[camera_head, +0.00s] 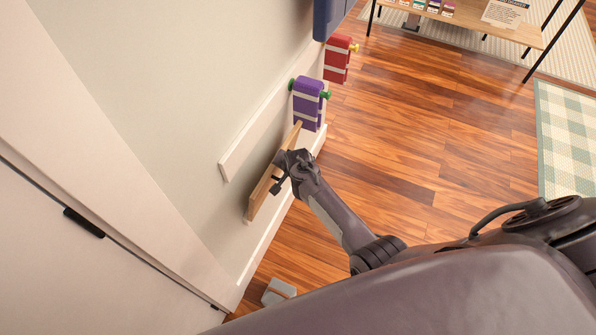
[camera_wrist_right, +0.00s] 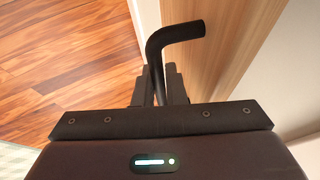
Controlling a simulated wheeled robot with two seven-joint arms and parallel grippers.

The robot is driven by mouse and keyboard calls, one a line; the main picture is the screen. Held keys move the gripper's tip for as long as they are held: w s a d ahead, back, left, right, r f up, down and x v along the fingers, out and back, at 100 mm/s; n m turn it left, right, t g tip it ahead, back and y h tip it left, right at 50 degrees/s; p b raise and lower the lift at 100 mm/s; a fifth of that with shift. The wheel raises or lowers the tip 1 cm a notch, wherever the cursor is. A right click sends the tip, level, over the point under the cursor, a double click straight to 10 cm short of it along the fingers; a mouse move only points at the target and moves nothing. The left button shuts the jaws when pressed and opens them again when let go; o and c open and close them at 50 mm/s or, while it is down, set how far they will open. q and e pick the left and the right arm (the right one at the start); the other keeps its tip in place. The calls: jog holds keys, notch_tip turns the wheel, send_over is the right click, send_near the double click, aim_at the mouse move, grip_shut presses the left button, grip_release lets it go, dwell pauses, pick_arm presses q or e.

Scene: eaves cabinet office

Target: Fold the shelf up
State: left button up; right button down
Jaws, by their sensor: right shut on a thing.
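The wooden shelf (camera_head: 262,192) is a narrow light-brown board low along the pale wall. I see it steeply from above, and cannot tell its exact tilt. In the right wrist view its wood face (camera_wrist_right: 232,40) fills the upper right. A black bent rod (camera_wrist_right: 174,36) stands out beside the board; its joint to the shelf is hidden. My right gripper (camera_head: 287,168) is at the board's room side. In the wrist view the right gripper (camera_wrist_right: 158,92) is shut on the black rod. My left gripper is not in view.
Purple (camera_head: 308,104) and red (camera_head: 338,58) wall-mounted pieces with knobs hang beyond the shelf. A white rail (camera_head: 255,130) runs along the wall. A small grey object (camera_head: 279,291) lies on the floor near the wall. The wood floor (camera_head: 430,140) to the right is clear.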

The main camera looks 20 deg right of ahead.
jog(key=shift+w+a+r+g+b, duration=0.2)
jog(key=shift+w+a+r, duration=0.2)
jog(key=shift+w+a, duration=0.25)
jog(key=shift+w+a+r+g+b, duration=0.1)
jog(key=shift+w+a+r+g, duration=0.1)
jog(key=shift+w+a+r, duration=0.4)
jog(key=shift+w+d+f+h, duration=0.1)
jog(key=shift+w+f+h, duration=0.1)
jog(key=shift+h, duration=0.1)
jog(key=c, duration=1.8)
grip_release()
jog(key=shift+o, duration=0.2)
jog(key=shift+s+f, duration=0.1)
jog(key=shift+s+r, duration=0.1)
jog(key=shift+r, duration=0.15)
jog(key=p+v, duration=0.2)
jog(key=v, duration=0.5)
